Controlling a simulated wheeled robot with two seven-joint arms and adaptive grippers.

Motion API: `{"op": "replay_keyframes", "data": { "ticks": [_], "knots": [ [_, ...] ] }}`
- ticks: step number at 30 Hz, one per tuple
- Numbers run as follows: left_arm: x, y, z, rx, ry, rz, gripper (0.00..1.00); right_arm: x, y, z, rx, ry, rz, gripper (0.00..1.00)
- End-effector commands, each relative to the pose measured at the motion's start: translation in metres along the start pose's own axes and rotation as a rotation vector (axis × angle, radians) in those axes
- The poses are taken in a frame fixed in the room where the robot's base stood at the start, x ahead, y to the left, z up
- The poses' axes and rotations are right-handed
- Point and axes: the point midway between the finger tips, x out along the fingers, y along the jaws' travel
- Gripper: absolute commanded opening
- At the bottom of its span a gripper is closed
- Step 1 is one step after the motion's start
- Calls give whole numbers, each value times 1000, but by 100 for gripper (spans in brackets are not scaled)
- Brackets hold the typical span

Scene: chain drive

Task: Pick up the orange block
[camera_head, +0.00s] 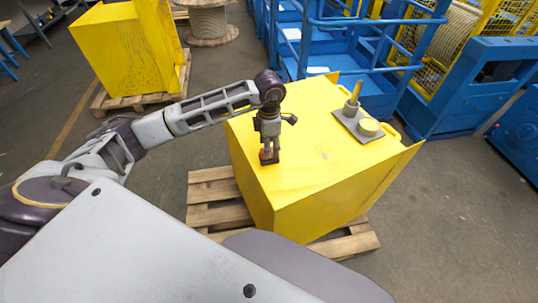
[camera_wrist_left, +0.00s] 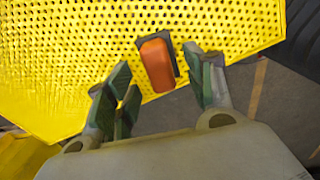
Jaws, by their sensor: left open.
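The orange block (camera_wrist_left: 157,64) shows in the left wrist view, between the fingers of my left gripper (camera_wrist_left: 158,78), with a dark part along its upper edge. The gripper is open, with a gap on each side of the block. In the head view my left gripper (camera_head: 268,153) points down over the near left part of the yellow box top. A small bit of orange shows among its fingers there, and the block is mostly hidden. My right gripper is not in view.
The yellow box (camera_head: 300,170) stands on a wooden pallet (camera_head: 210,190). A grey plate (camera_head: 345,118) with a yellow peg (camera_head: 352,98) and a yellow disc (camera_head: 369,127) lies on its far right part. Blue railings (camera_head: 370,55) stand behind. The box top between gripper and plate is clear.

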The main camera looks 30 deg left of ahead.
Motion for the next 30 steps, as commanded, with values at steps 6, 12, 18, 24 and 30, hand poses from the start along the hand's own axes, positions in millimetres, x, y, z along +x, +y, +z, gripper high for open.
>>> {"op": "replay_keyframes", "data": {
  "ticks": [6,12,18,24,30],
  "knots": [
    [22,1,-1,-1,1,-3,54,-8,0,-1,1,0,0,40],
    [37,2,-1,0,0,0,54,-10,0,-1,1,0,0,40],
    [39,2,-1,0,0,0,54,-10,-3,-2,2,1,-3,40],
    [39,2,-1,0,0,0,54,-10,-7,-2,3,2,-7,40],
    [39,2,-1,0,-1,0,41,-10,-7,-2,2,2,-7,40]
  ]
}}
